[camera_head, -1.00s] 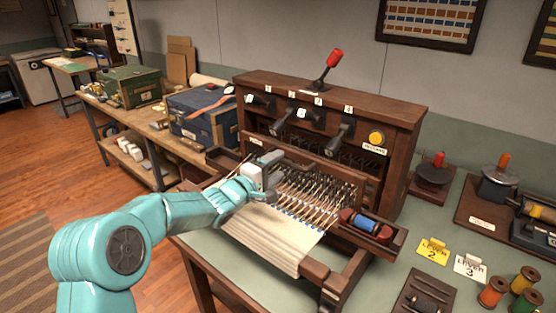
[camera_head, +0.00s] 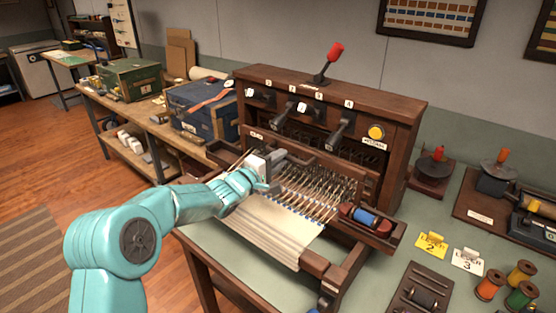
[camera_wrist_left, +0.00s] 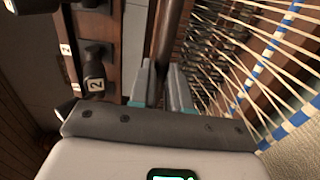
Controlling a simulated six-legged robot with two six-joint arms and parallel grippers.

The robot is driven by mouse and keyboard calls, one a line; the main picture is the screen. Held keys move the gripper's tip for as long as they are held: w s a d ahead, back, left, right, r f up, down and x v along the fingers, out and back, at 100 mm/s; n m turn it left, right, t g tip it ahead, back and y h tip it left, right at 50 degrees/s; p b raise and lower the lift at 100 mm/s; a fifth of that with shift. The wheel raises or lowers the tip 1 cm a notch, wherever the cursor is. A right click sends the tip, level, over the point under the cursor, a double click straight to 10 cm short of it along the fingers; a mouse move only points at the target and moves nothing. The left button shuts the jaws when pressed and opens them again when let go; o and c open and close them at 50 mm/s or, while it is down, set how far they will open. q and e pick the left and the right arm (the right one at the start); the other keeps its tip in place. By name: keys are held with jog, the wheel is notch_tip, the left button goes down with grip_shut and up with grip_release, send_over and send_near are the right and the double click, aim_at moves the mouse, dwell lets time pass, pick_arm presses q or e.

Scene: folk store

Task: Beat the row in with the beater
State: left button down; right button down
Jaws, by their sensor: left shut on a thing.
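The wooden loom (camera_head: 400,115) stands on the green-topped table. Its beater, a dark wooden bar (camera_head: 340,168), runs across the front of the loom above the pale warp threads. My left gripper (camera_head: 272,163) is at the left part of this bar. In the left wrist view its two grey fingers (camera_wrist_left: 166,88) are shut around the dark bar (camera_wrist_left: 168,35), with warp threads (camera_wrist_left: 255,50) to the right. The woven cream cloth (camera_head: 268,235) lies in front, with blue-marked threads at its edge. My right gripper is not in view.
Numbered levers (camera_head: 340,128) and a yellow button (camera_head: 376,132) are on the loom's front above the bar. A shuttle with blue thread (camera_head: 367,218) sits at the right. Yellow and white lever cards (camera_head: 431,244) and thread spools (camera_head: 490,284) lie farther right.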

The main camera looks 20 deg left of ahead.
pick_arm(q)
jog(key=b+v, duration=0.1)
jog(key=v, duration=0.9)
jog(key=shift+s, duration=0.25)
jog(key=shift+a, duration=0.1)
jog(key=p+x, duration=0.3)
jog(key=x, duration=0.7)
jog(key=c, duration=0.7)
grip_release()
